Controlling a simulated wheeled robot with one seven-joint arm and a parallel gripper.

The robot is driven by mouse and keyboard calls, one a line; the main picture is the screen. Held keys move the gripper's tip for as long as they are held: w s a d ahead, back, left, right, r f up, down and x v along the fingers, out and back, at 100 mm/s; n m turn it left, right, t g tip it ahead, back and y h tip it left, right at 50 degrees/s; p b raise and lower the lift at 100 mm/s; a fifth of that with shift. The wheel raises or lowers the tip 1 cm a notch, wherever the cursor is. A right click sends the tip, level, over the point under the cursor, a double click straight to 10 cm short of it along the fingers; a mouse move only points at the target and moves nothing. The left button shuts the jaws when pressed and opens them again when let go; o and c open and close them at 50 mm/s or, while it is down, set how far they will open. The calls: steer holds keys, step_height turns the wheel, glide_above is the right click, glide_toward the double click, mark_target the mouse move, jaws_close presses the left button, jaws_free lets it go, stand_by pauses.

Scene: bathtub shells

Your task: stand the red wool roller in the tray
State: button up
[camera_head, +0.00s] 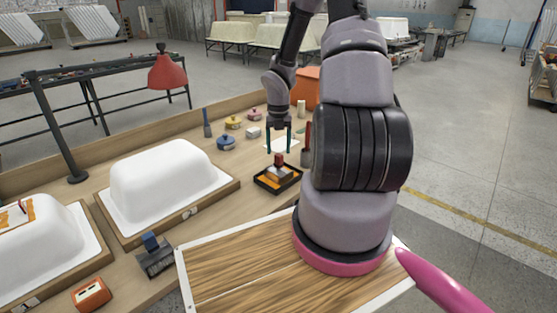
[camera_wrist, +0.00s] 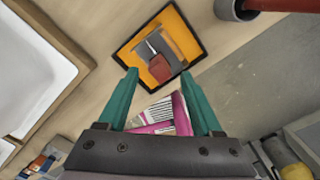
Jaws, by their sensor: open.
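A square black tray (camera_head: 277,187) with an orange inside lies on the bench, and it also shows in the wrist view (camera_wrist: 127,57). In it sits a greyish block with a red piece (camera_head: 279,160) on top; the red piece also shows in the wrist view (camera_wrist: 159,68). I cannot tell whether this is the roller. A dark red cylinder (camera_head: 306,142), perhaps the wool roller, stands beside the tray, partly behind my arm; the wrist view shows it in a grey ring (camera_wrist: 285,4). My gripper (camera_head: 279,150) is open and empty above the tray; its green fingers (camera_wrist: 159,76) are apart.
A white tub shell (camera_head: 168,180) is left of the tray. A blue-topped dark brush (camera_head: 155,257) and an orange box (camera_head: 91,294) lie nearer. Small blue (camera_head: 226,143) and yellow (camera_head: 233,122) pots stand behind.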

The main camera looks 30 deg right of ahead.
step_height(320, 180, up, 5)
steer(key=shift+r, duration=0.15)
steer(key=s+a+r+m+t+h, duration=0.1)
steer(key=s+a+r+m, duration=0.1)
steer(key=r+m, duration=0.45)
steer(key=s+a+r+m+t, duration=0.1)
steer(key=s+a+r+m, duration=0.15)
steer(key=r+m, duration=0.45)
steer(key=s+a+r+m+t+h, duration=0.1)
steer(key=s+r+m, duration=0.2)
steer(key=r+m, duration=0.35)
steer(key=s+a+r+m+t+y, duration=0.4)
steer(key=s+a+r+m, duration=0.4)
steer(key=s+r+m, duration=0.4)
steer(key=r+m, duration=0.1)
steer(key=m, duration=0.2)
steer(key=shift+s, duration=0.15)
